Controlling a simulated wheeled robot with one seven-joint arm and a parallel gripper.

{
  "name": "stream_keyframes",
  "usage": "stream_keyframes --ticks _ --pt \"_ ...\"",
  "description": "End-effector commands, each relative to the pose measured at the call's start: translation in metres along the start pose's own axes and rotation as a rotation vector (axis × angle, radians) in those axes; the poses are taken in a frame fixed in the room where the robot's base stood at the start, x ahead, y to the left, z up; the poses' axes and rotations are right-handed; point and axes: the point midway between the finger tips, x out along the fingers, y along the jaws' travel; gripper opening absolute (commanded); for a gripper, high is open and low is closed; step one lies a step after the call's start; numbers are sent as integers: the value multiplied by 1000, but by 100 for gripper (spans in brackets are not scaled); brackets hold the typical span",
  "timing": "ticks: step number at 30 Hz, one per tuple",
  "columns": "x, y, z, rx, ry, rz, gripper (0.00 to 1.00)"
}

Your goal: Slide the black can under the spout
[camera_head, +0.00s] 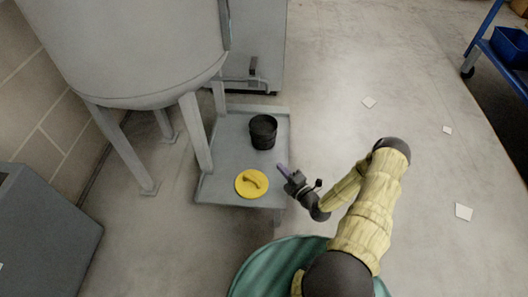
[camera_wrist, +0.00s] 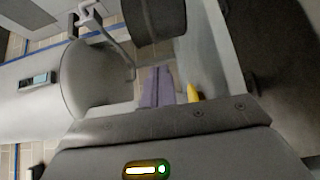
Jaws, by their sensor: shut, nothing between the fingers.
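The black can (camera_head: 263,132) stands upright on a low grey platform (camera_head: 225,140), right of the tank legs. It also shows as a dark cylinder at the top of the wrist view (camera_wrist: 151,20). A thin grey pipe (camera_head: 246,80), which looks like the spout, juts out beside the tank, behind the can. A pale valve with a curved tube (camera_wrist: 110,38) shows left of the can in the wrist view. My gripper (camera_head: 281,167) is shut and empty, with purple fingers (camera_wrist: 157,75) together, at the platform's right edge, in front of the can and apart from it.
A yellow lid with a handle (camera_head: 250,192) lies on the platform left of my gripper. The large grey tank (camera_head: 140,45) stands on legs at the left, with a grey cabinet (camera_head: 262,35) behind. Open floor (camera_head: 400,120) lies to the right, with scattered paper scraps.

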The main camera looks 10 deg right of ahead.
Motion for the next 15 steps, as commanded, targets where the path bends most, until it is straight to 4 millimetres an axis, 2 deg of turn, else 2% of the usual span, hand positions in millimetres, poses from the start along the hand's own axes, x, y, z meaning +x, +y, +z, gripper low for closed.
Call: stream_keyframes --ticks 15 --pt "92 -4 0 -1 1 2 0"
